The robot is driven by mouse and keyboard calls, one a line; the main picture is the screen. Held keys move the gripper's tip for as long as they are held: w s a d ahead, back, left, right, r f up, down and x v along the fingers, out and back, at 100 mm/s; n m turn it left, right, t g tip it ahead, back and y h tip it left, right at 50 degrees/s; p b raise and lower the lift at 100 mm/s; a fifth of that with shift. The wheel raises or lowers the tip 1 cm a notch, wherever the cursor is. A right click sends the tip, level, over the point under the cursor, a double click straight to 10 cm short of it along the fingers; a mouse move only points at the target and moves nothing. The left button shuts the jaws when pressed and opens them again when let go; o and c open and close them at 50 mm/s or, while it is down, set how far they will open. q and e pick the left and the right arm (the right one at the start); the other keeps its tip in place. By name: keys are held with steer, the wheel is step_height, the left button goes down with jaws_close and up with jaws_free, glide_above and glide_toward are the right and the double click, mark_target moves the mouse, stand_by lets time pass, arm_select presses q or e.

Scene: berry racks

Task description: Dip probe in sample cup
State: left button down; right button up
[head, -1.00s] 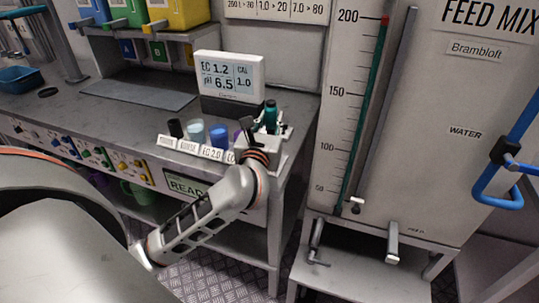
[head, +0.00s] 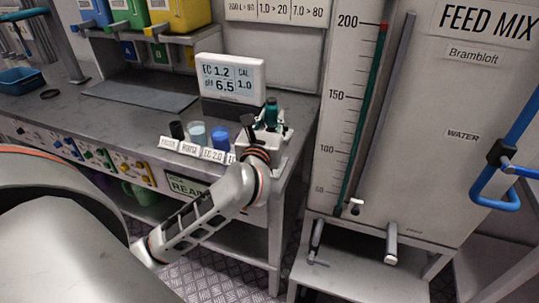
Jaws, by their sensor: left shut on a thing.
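My left gripper (head: 275,128) is at the right end of the bench, its wrist towards me. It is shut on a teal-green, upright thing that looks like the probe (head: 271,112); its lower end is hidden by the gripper. To its left a row of cups stands behind small labels: a dark one (head: 177,130), a pale clear one (head: 197,133) and a blue one (head: 220,136), with its label reading EC 2.0. A black piece (head: 248,120) shows just left of the gripper; what it belongs to is unclear. My right gripper is out of view.
A meter (head: 230,82) reading EC 1.2 and pH 6.5 stands behind the cups. The grey bench (head: 125,118) is mostly clear left of them. A tall FEED MIX tank (head: 440,180) with a scale stands close on the right, past the bench edge.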

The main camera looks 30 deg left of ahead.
mark_target(271, 99)
arm_select(q)
steer(key=shift+r+p, duration=1.25)
steer(key=shift+r, duration=0.45)
step_height(271, 99, up, 4)
steer(key=p, duration=0.4)
steer(key=shift+a, duration=0.1)
